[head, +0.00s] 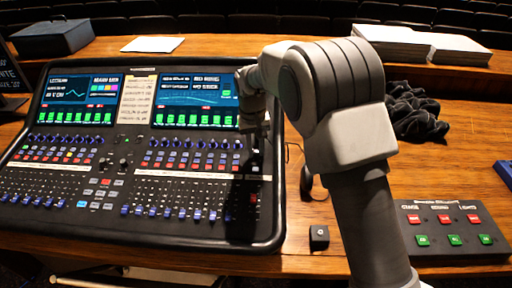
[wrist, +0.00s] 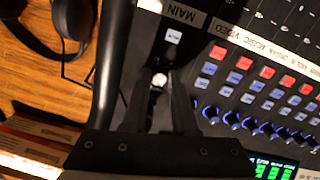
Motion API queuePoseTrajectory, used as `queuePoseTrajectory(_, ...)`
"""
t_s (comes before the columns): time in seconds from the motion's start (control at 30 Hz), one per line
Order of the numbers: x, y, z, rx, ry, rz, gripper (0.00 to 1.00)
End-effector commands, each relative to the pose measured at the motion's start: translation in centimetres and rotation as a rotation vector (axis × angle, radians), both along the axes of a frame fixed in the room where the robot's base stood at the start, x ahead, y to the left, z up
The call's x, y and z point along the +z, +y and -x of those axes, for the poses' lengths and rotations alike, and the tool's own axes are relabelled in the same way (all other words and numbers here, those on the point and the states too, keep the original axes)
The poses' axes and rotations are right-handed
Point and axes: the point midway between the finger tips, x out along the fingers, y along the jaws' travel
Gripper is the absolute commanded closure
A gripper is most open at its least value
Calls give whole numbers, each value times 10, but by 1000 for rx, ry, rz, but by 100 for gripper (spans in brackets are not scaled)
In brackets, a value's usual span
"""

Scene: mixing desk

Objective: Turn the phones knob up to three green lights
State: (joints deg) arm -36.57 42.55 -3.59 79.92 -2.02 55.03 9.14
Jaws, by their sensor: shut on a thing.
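The mixing desk (head: 130,215) lies on the wooden table, with two lit screens at its back. My gripper (head: 256,150) reaches down over the desk's right end, beside the right screen. In the wrist view my gripper (wrist: 158,80) is shut on a small knob with a pale top (wrist: 159,81), on the dark strip by the desk's edge. I take it for the phones knob; its label is not readable. No row of green lights beside it can be made out; fingers and palm cover the area around it.
Headphones (wrist: 72,18) lie on the table beside the desk. A button box (head: 455,232) with red and green buttons stands at the right, a small black block (head: 319,237) nearer the desk. Dark cloth (head: 413,112) and paper stacks (head: 455,48) lie behind. Fader rows fill the desk left of my gripper.

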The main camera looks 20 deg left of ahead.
Motion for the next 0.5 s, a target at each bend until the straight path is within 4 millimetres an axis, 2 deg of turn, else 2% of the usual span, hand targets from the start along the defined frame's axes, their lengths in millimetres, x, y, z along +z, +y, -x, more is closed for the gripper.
queuePoseTrajectory(0.2,1,1,-1,-93,0,-11,100)
queuePoseTrajectory(0.5,1,1,-1,-140,1,-17,100)
